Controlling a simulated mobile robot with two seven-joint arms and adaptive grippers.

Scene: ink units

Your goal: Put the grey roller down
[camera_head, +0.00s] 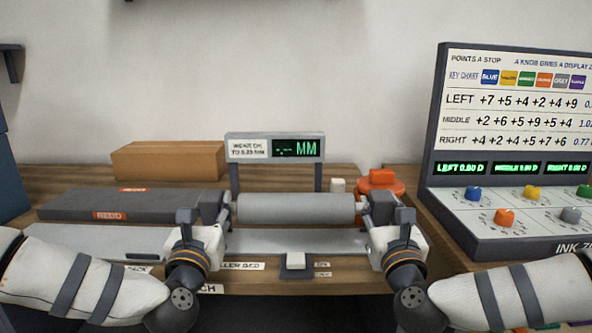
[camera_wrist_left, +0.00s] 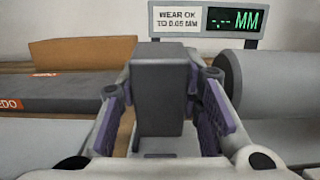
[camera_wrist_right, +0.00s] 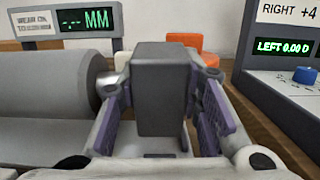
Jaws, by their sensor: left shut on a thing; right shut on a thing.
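The grey roller (camera_head: 296,208) lies level between my two grippers in the head view, in front of the small display. It also shows at the right of the left wrist view (camera_wrist_left: 276,92) and the left of the right wrist view (camera_wrist_right: 45,95). My left gripper (camera_head: 205,215) is shut on the dark block (camera_wrist_left: 160,95) at the roller's left end. My right gripper (camera_head: 386,218) is shut on the dark block (camera_wrist_right: 162,90) at its right end. Whether the roller touches the bed (camera_head: 345,243) beneath cannot be told.
A display reading "-.-- MM" (camera_head: 296,148) stands behind the roller. A dark slab labelled REDO (camera_head: 75,205) lies left, a cardboard box (camera_head: 168,160) behind it. An orange object (camera_head: 380,182) is back right. A knob console (camera_head: 510,170) stands right. A small switch (camera_head: 295,262) is in front.

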